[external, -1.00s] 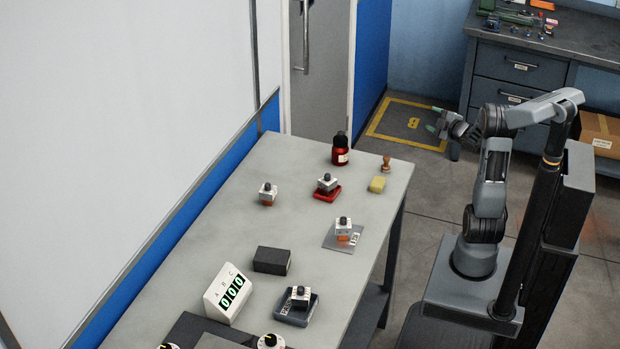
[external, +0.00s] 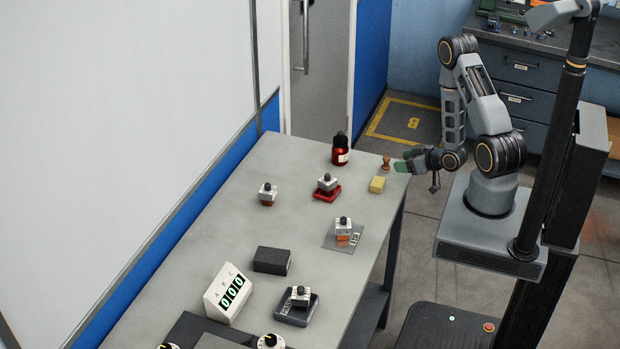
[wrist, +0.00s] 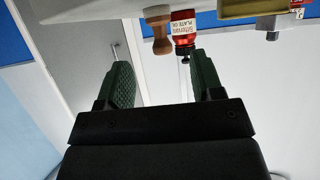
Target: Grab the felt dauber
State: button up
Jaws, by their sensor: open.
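The felt dauber (external: 386,162), a small brown wooden piece with a waisted body, stands at the table's right edge near the far corner in the external view. In the wrist view the dauber (wrist: 157,30) shows at the top, upside down, ahead of the fingertips and roughly centred between them. My gripper (external: 406,160) is just right of the dauber, at the table edge, with its green fingers pointing left. In the wrist view my gripper (wrist: 160,62) is open, with nothing between its fingers.
A red bottle (external: 340,152) with a black cap stands left of the dauber. A yellow block (external: 377,185) lies close in front of it. Several stamp-like blocks, a red pad (external: 327,195) and a counter box (external: 228,292) are farther along the table (external: 300,232).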

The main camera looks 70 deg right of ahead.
aim_at(386, 162)
jog(key=shift+f+b+x, duration=0.15)
jog(key=shift+b+x, duration=0.75)
jog(key=shift+b, duration=0.4)
jog(key=shift+f+b+x, duration=0.15)
jog(key=shift+b+x, duration=0.75)
jog(key=shift+b, duration=0.4)
jog(key=b, duration=0.1)
jog(key=w+b, duration=0.1)
jog(key=b, duration=0.1)
jog(key=shift+f, duration=0.25)
jog(key=shift+r+x, duration=0.25)
jog(key=shift+x, duration=0.9)
jog(key=shift+w+d, duration=0.1)
jog(key=shift+c, duration=0.2)
jog(key=c, duration=0.9)
